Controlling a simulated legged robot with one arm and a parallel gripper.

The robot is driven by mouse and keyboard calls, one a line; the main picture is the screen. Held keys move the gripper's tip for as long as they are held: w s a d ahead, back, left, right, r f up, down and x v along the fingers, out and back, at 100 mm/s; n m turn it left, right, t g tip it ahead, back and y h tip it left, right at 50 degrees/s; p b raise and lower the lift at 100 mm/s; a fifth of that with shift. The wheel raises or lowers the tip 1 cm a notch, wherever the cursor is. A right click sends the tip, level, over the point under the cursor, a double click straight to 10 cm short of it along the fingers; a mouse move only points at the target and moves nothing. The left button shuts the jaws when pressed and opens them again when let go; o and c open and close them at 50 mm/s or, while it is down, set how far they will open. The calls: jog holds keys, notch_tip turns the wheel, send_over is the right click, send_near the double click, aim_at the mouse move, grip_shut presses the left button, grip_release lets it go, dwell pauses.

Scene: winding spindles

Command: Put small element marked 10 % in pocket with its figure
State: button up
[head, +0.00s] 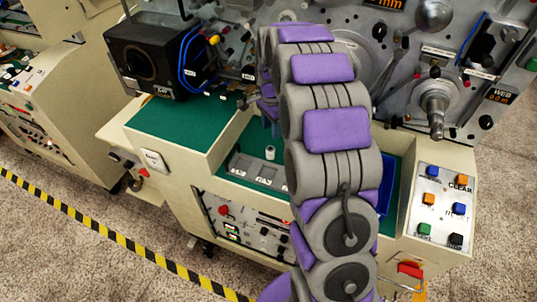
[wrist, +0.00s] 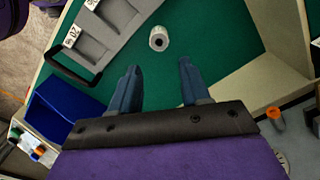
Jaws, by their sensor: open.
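A small pale grey cylinder (wrist: 158,39), the small element, stands on the green worktop in the wrist view, with a dark round spot on its top. I cannot read a figure on it. It also shows in the head view (head: 270,152), behind the grey pocket tray (head: 243,163). In the wrist view the tray (wrist: 128,40) is at upper left, with a label reading 20 and another cut off by the frame edge. My gripper (wrist: 160,68) is open and empty, its fingertips apart from the cylinder.
A blue bin (wrist: 62,108) stands left of my gripper in the wrist view, near a dark handle (wrist: 68,68). A cream raised wall (wrist: 262,85) borders the green worktop on the right. Green surface (wrist: 215,45) is clear right of the cylinder. A button panel (head: 442,207) is at right.

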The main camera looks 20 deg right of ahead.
aim_at(270, 148)
jog(key=f, duration=0.4)
jog(key=d+f+b, duration=0.1)
jog(key=f, duration=0.1)
jog(key=shift+f, duration=0.15)
jog(key=shift+a+f, duration=0.35)
jog(key=shift+a, duration=0.2)
jog(key=f, duration=0.1)
jog(key=f+b, duration=0.1)
jog(key=f, duration=0.2)
jog(key=shift+s+a+f+b, duration=0.1)
jog(key=shift+a+b, duration=0.25)
jog(key=shift+b, duration=0.05)
jog(key=shift+d+f, duration=0.2)
jog(key=shift+d, duration=0.15)
jog(key=shift+a, duration=0.4)
jog(key=c, duration=0.6)
jog(key=shift+d, duration=0.1)
grip_shut()
jog(key=shift+d+r, duration=0.15)
